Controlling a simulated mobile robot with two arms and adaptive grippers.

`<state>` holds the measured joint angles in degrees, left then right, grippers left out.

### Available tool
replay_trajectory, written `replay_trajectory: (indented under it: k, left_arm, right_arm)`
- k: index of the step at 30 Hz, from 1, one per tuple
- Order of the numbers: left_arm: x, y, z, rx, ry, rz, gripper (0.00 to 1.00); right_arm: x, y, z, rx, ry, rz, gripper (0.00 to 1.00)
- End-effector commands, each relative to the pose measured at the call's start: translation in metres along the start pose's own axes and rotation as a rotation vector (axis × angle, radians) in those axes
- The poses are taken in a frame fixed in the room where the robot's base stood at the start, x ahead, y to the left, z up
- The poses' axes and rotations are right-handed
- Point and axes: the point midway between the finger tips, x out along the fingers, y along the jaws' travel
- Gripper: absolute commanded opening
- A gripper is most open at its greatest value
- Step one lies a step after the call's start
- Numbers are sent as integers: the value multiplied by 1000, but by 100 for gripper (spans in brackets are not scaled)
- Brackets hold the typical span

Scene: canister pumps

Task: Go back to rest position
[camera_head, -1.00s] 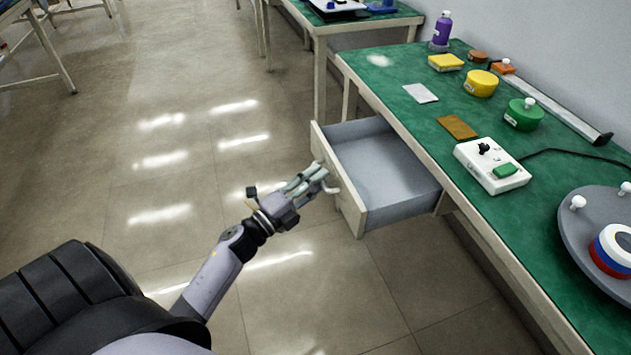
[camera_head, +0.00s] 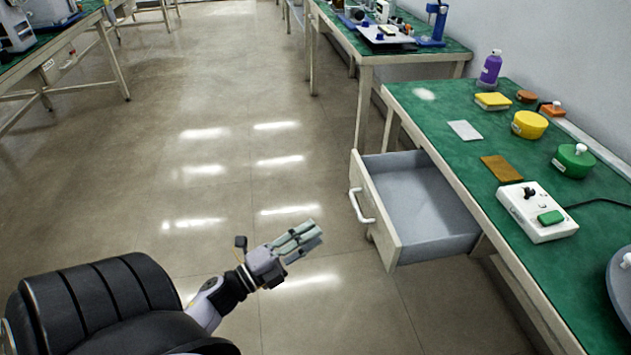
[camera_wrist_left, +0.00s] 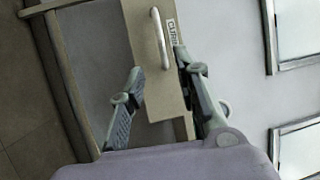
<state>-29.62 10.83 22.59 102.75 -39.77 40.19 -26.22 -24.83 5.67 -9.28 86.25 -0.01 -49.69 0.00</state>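My left gripper (camera_head: 304,238) is in the head view, low and left of the open drawer (camera_head: 420,205), over bare floor and apart from the drawer. In the left wrist view my left gripper (camera_wrist_left: 160,100) has its two fingers spread with nothing between them. The drawer front with its handle (camera_wrist_left: 159,38) and a label shows ahead of the fingers. In the head view the handle (camera_head: 362,206) is free of the gripper. My right gripper is not in the frames.
The green table (camera_head: 465,150) holds a purple bottle (camera_head: 490,69), a yellow canister (camera_head: 529,124), a green canister (camera_head: 573,160) and a white control box (camera_head: 537,211). The drawer sticks out into the aisle. The floor (camera_head: 215,100) left of it is clear.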

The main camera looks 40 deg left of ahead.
Motion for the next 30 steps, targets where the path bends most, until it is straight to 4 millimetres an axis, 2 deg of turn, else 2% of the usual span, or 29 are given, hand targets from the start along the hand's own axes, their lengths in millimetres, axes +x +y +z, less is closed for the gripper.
replay_trajectory:
  k: [14,17,20,23,24,26,27,30]
  left_arm:
    - [1,1,0,-3,-4,1,30]
    - [2,10,5,-52,-47,17,30]
    - [3,40,16,-190,-167,69,30]
    - [-2,94,24,-405,-350,169,30]
    - [-8,121,23,-501,-432,222,30]
    - [-22,163,16,-642,-556,312,30]
    - [-32,190,8,-728,-637,378,30]
    - [-63,247,-21,-901,-814,537,30]
  right_arm:
    - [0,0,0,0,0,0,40]
    - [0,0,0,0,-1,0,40]
    - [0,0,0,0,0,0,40]
    - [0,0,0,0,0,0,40]
    - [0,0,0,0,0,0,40]
    - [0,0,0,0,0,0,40]
    - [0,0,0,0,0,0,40]
    - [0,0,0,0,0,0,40]
